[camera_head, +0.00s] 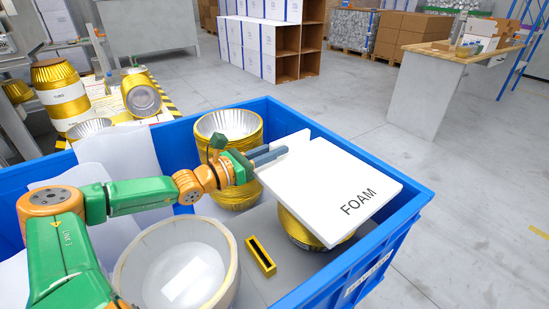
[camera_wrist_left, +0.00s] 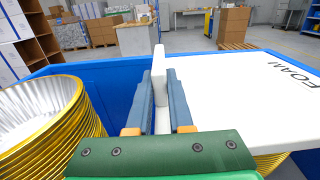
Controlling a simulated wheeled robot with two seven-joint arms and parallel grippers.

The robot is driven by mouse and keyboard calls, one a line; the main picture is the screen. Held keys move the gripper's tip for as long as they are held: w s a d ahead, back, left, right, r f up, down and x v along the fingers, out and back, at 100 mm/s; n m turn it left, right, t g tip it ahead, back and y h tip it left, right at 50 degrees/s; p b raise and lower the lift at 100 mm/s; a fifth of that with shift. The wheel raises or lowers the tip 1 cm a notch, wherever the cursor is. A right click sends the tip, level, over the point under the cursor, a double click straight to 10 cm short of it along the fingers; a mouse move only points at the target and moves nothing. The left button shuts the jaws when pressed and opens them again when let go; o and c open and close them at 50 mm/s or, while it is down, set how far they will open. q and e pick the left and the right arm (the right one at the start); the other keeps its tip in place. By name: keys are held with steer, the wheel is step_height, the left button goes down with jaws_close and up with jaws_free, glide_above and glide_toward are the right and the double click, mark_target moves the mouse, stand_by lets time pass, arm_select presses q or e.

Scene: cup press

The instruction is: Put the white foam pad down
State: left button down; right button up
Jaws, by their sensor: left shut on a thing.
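The white foam pad (camera_head: 335,180), marked FOAM, lies roughly flat over a gold-rimmed stack (camera_head: 300,230) at the right of the blue crate. It covers most of that stack, and I cannot tell whether it touches it. My left gripper (camera_head: 268,155) is shut on a thin white upright strip at the pad's left edge. In the left wrist view this strip (camera_wrist_left: 158,62) stands between the two fingers (camera_wrist_left: 160,95), and the pad (camera_wrist_left: 235,95) spreads out to the right. My right gripper is not in view.
The blue crate (camera_head: 395,235) surrounds the pad. Inside are another gold stack (camera_head: 230,125) beside my gripper, a cream round bowl (camera_head: 228,262), a small yellow block (camera_head: 260,255) and white sheets (camera_head: 125,155). A bench (camera_head: 440,90) stands beyond clear floor.

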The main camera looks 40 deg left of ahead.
arm_select(q)
steer(key=shift+f, duration=0.35)
steer(key=c, duration=0.8)
jaws_free()
steer(key=shift+s+r+p, duration=0.1)
steer(key=shift+r+p, duration=0.15)
steer(key=shift+p, duration=0.05)
steer(key=p+v, duration=0.3)
steer(key=p, duration=0.1)
steer(key=shift+s+a+r, duration=0.15)
steer(key=shift+s+r, duration=0.15)
steer(key=v, duration=0.2)
steer(key=p+v, duration=0.1)
steer(key=v, duration=0.2)
steer(key=p+v, duration=0.1)
steer(key=v, duration=0.2)
steer(key=shift+s+a+f, duration=0.1)
steer(key=shift+f, duration=0.25)
